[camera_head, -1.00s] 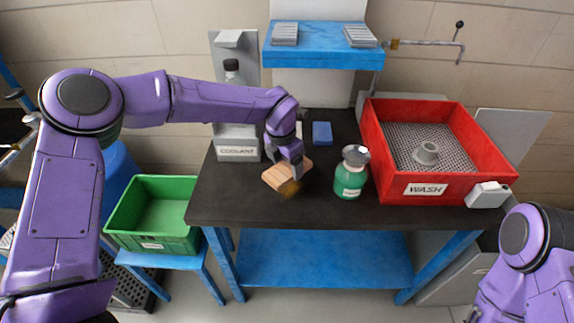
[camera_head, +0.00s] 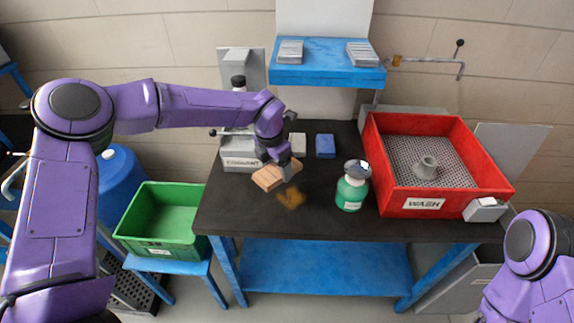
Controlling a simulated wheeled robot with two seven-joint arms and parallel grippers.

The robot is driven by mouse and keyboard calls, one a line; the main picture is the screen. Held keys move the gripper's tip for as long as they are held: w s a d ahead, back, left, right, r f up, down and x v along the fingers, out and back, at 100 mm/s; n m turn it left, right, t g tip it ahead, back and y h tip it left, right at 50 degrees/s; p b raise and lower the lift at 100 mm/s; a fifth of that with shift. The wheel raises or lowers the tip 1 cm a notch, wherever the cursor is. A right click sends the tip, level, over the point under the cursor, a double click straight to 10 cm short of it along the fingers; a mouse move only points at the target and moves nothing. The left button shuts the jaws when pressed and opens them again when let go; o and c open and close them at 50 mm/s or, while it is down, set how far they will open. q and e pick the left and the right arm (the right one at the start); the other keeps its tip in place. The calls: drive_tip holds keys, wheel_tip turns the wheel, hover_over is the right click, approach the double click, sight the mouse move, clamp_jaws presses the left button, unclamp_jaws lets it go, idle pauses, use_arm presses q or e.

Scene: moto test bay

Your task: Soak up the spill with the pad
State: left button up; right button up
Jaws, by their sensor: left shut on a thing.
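The tan pad (camera_head: 267,178) is a pale wooden-looking block near the left part of the dark bench top (camera_head: 330,222). My left gripper (camera_head: 284,172) reaches down from above and is shut on it; its fingers partly hide the pad. The spill (camera_head: 291,197) is a small amber-brown patch on the bench, just in front and to the right of the pad. Whether the pad touches the bench is hard to tell. My right gripper is out of view; only part of that arm shows at the lower right.
A green bottle (camera_head: 352,190) stands right of the spill. The red wash tray (camera_head: 449,203) fills the right side. A coolant holder (camera_head: 240,163) stands behind left. Blue (camera_head: 325,146) and pale (camera_head: 298,146) blocks lie behind. A green bin (camera_head: 160,242) is at left.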

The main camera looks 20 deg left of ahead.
use_arm(q)
drive_tip(key=a+p, duration=0.2)
drive_tip(key=a, duration=0.6)
drive_tip(key=shift+p, duration=0.35)
drive_tip(key=shift+a+r, duration=0.1)
drive_tip(key=shift+a, duration=0.2)
drive_tip(key=shift+c, duration=0.6)
drive_tip(key=shift+a, duration=0.2)
drive_tip(key=shift+c, duration=0.5)
